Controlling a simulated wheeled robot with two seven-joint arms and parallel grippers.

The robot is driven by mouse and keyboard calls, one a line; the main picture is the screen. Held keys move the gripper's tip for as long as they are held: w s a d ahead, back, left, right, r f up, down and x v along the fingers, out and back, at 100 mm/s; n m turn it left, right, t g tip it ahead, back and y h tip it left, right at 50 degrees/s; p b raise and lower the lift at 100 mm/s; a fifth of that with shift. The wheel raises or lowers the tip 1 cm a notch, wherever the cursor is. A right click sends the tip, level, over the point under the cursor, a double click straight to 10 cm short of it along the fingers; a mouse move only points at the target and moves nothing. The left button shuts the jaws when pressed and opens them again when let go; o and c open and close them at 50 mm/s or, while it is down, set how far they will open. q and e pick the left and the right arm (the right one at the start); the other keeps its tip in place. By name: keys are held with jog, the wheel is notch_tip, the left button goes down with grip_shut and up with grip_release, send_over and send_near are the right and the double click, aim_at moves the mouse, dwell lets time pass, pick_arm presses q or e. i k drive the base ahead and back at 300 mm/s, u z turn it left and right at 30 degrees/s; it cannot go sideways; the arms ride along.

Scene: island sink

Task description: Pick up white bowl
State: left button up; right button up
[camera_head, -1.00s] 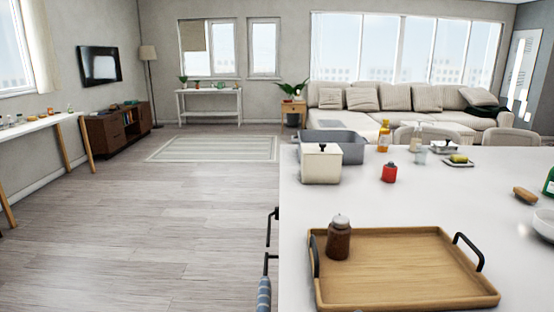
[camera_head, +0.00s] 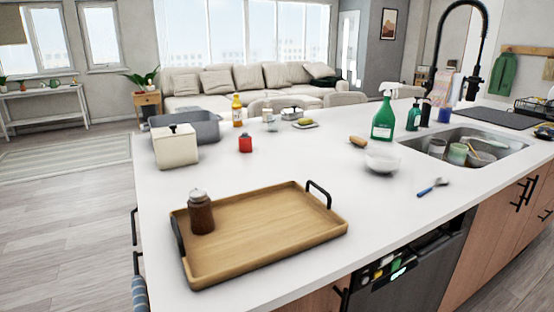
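The white bowl (camera_head: 383,161) stands upright on the white island counter, right of the middle of the head view. It is near the front of a green spray bottle (camera_head: 383,118) and to the left of the sink. Its whole near side shows, with nothing in front of it. Neither of my grippers is in view.
A wooden tray (camera_head: 262,239) with a brown jar (camera_head: 201,213) lies on the counter's near left. A blue-handled brush (camera_head: 432,187) lies right of the bowl. The sink (camera_head: 487,160) holds several dishes. Bare counter (camera_head: 330,175) lies between tray and bowl.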

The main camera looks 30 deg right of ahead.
aim_at(382, 162)
jog(key=z, duration=3.35)
jog(key=i, duration=2.1)
jog(key=u, duration=3.15)
